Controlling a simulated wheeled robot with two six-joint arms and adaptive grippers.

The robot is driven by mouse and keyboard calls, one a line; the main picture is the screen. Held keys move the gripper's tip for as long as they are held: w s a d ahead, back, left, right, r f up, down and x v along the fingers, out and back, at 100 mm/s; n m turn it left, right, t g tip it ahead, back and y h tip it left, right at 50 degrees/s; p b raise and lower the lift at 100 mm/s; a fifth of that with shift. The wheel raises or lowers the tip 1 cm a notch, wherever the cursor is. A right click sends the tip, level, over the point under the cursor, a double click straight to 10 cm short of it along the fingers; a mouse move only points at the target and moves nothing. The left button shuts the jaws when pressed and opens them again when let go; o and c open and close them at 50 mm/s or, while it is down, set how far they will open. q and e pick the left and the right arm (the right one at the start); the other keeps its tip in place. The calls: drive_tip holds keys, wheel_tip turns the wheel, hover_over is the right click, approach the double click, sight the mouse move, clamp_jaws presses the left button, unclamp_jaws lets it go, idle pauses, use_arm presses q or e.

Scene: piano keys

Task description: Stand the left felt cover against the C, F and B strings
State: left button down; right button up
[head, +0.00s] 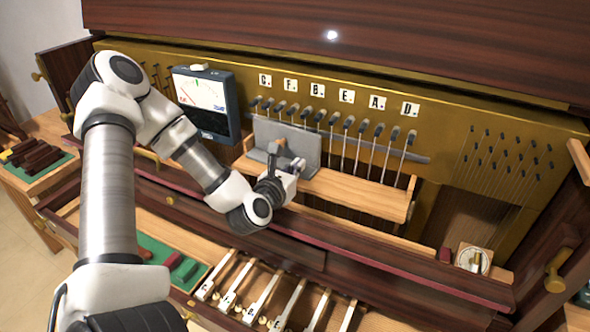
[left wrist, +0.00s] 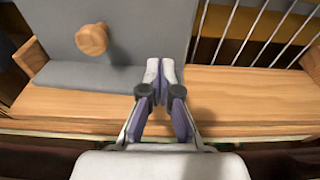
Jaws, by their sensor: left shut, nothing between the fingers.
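The grey felt cover (head: 306,142) stands upright on the wooden ledge (head: 360,192), in front of the strings under the C, F and B labels. Its lower part hides those strings; whether it touches them I cannot tell. In the left wrist view, the cover (left wrist: 140,22) shows a round wooden knob (left wrist: 92,40) and a grey foot (left wrist: 85,78) on the ledge. My left gripper (head: 296,164) is in front of the cover. In the left wrist view its fingers (left wrist: 163,72) are shut and empty, to the right of the knob and apart from it. My right gripper is out of view.
Bare strings (head: 361,145) under E, A and D stand to the right of the cover. A meter (head: 205,100) is at the left. White-topped keys (head: 262,300) lie in front, below the dark red rail (head: 380,262). The ledge's right part is clear.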

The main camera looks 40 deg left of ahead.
sight(307, 155)
use_arm(q)
drive_tip(key=shift+r+b+x, duration=0.1)
drive_tip(key=shift+b+x, duration=0.65)
drive_tip(key=shift+x, duration=0.35)
drive_tip(key=shift+r+b+x, duration=0.15)
drive_tip(key=shift+b+x, duration=0.6)
drive_tip(key=shift+x, duration=0.35)
drive_tip(key=shift+s+d+r, duration=0.1)
drive_tip(key=shift+s+r, duration=0.05)
drive_tip(key=shift+s, duration=0.05)
drive_tip(key=p+v, duration=0.4)
drive_tip(key=v, duration=0.3)
drive_tip(key=shift+s, duration=0.35)
drive_tip(key=shift+d+r, duration=0.1)
